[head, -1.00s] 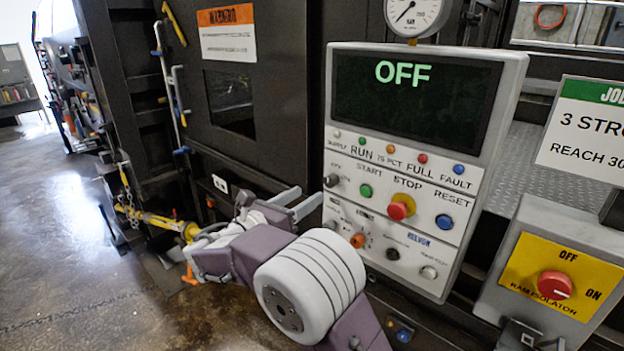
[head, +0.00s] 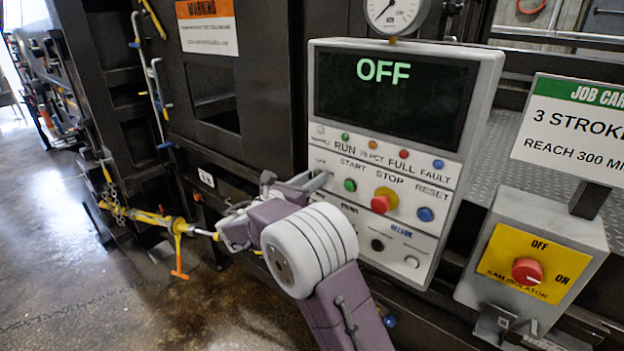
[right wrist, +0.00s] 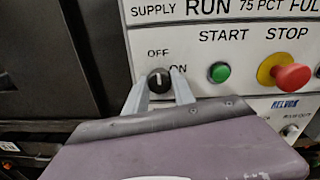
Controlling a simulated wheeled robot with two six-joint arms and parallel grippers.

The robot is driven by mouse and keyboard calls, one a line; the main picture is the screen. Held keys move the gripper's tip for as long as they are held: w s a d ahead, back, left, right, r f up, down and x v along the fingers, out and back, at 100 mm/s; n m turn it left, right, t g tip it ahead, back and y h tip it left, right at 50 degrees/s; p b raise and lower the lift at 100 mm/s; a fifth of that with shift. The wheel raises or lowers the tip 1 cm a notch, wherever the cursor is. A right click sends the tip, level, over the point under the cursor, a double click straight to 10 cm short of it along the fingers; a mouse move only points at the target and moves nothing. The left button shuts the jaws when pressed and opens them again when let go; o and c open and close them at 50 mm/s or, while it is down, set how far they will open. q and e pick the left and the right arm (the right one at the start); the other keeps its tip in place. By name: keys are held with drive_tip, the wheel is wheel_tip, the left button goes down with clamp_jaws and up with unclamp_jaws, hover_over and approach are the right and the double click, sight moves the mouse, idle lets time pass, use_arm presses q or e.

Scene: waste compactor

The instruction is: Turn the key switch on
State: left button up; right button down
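The key switch (right wrist: 159,82) is a small dark round knob with a light pointer mark standing about upright, between the printed labels OFF and ON in the right wrist view. My right gripper (right wrist: 160,91) is open, with one finger on each side of the knob. I cannot tell whether either finger touches it. In the head view my right gripper (head: 312,180) is at the left edge of the control panel (head: 488,110), and its fingers largely hide the switch. The panel's screen (head: 390,100) reads OFF. My left gripper is not in view.
To the right of the switch are a green start button (head: 350,185), a red stop button (head: 381,203) on yellow and a blue reset button (head: 425,214). A ram isolator box (head: 590,235) and a job card (head: 580,130) stand at right.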

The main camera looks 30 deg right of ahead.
drive_tip(key=shift+f+m+b, duration=0.1)
drive_tip(key=shift+m+b, duration=5.9)
drive_tip(key=shift+b, duration=1.15)
drive_tip(key=c, duration=1.1)
unclamp_jaws()
drive_tip(key=shift+o, duration=0.2)
drive_tip(key=b+v, duration=0.1)
drive_tip(key=v, duration=0.8)
